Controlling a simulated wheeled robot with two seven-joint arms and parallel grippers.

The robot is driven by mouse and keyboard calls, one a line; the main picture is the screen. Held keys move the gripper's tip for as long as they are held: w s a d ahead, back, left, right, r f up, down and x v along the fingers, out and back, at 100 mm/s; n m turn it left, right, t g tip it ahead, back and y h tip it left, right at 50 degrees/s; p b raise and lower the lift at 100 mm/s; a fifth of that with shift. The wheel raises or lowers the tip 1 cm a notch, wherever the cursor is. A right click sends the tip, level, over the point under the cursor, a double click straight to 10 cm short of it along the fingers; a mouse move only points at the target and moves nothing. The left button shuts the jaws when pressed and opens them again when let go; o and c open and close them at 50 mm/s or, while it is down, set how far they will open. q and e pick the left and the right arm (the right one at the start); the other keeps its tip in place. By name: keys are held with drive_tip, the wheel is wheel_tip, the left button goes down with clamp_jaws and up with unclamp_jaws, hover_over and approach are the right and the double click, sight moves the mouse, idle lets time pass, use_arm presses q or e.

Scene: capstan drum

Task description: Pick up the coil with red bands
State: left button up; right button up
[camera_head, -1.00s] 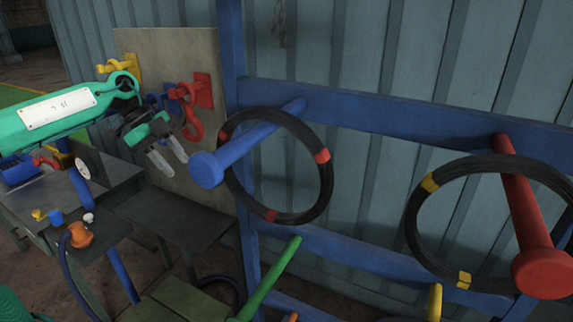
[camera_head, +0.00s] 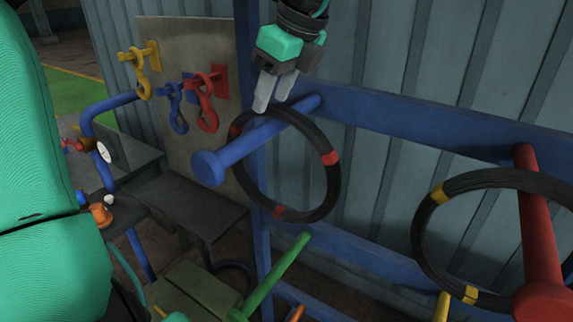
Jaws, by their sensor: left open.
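The black coil with red bands (camera_head: 333,185) hangs on the blue peg (camera_head: 245,148) of the blue rack, its ring around the peg. Red bands show at its right side, its bottom and its upper left. My left gripper (camera_head: 271,105) points down from above, its two pale fingers apart. The fingertips show just over the coil's top edge near the peg; I cannot tell whether they touch the coil. Nothing shows between the fingers. My right gripper is not in view.
A second black coil with yellow bands (camera_head: 425,240) hangs on a red peg (camera_head: 537,225) at the right. A green peg (camera_head: 272,275) sticks out below. A board with yellow, blue and red hooks (camera_head: 208,105) stands left. Blue rack beams (camera_head: 400,118) run behind.

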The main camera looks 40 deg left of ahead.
use_arm(q)
drive_tip(key=shift+s+a+f+p, duration=0.1)
drive_tip(key=shift+a+f+p, duration=0.2)
drive_tip(key=shift+f, duration=0.35)
drive_tip(key=shift+a+f+p, duration=0.4)
drive_tip(key=shift+f+p, duration=0.2)
drive_tip(key=shift+p, duration=0.05)
drive_tip(key=p+x, duration=0.2)
drive_tip(key=x, duration=0.1)
drive_tip(key=shift+s, duration=0.15)
drive_tip(key=shift+a+f, duration=0.25)
drive_tip(key=shift+f, duration=0.3)
drive_tip(key=shift+d, duration=0.1)
clamp_jaws()
drive_tip(key=shift+r, duration=0.15)
